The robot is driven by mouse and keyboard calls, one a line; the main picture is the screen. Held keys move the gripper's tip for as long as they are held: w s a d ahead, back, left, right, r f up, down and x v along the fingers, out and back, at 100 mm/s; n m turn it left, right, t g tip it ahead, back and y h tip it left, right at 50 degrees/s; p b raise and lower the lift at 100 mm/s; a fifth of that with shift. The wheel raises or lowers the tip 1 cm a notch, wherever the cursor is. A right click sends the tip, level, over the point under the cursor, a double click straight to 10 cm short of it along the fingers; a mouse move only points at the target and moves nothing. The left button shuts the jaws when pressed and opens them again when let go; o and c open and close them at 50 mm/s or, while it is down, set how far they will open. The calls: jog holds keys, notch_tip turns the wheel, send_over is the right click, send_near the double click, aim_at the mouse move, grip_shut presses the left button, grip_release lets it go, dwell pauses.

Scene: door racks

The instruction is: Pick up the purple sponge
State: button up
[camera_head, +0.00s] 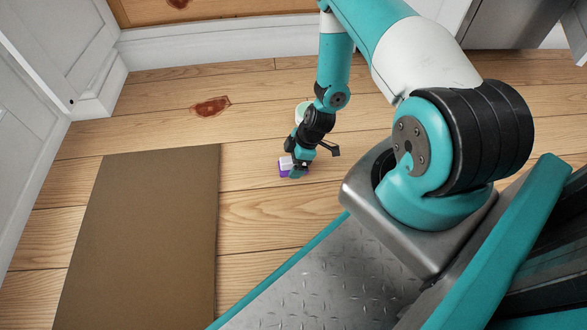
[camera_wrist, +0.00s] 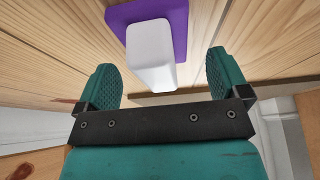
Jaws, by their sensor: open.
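The purple sponge (camera_head: 283,173) lies on the wooden floor, with a white block on its top. In the wrist view, the purple part (camera_wrist: 178,22) is a flat square and the white block (camera_wrist: 150,55) stands out from it toward my gripper. My gripper (camera_head: 298,165) is right over the sponge in the head view and hides part of it. In the wrist view, my gripper (camera_wrist: 160,75) is open, with one teal finger on each side of the white block. Gaps show between the block and both fingers.
A brown flat panel or mat (camera_head: 150,240) lies on the floor to the left. White cabinets and a baseboard (camera_head: 200,45) edge the floor. Bare floor lies around the sponge.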

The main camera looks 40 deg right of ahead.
jog(key=shift+b+x, duration=0.35)
jog(key=shift+x, duration=0.7)
jog(key=shift+d, duration=0.1)
jog(key=c, duration=1)
jog(key=shift+r, duration=0.2)
notch_tip(320, 180, up, 20)
jog(key=p, duration=1.2)
jog(key=shift+f, duration=0.1)
